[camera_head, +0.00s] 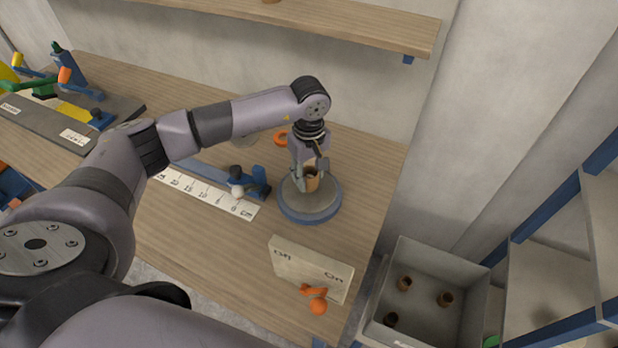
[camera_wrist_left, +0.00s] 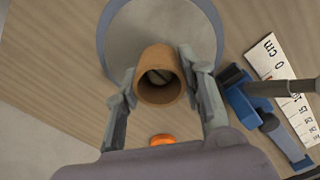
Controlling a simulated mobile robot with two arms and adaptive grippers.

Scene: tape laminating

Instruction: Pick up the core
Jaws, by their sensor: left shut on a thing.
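The core (camera_head: 312,181) is a short brown hollow tube. My left gripper (camera_head: 309,177) reaches down to it over a round grey plate with a blue rim (camera_head: 319,206). In the left wrist view the core (camera_wrist_left: 158,73) stands between the two fingers of my left gripper (camera_wrist_left: 160,85), with its open end toward the camera. The fingers are shut on its sides. I cannot tell whether the core touches the plate or is slightly above it. My right gripper is not in view.
A ruler strip (camera_head: 206,193) with a blue stop (camera_head: 258,181) lies left of the plate. An off/on switch box (camera_head: 308,268) with an orange lever stands in front. A grey bin (camera_head: 413,254) at right holds several brown cores. A shelf (camera_head: 330,20) runs above the table.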

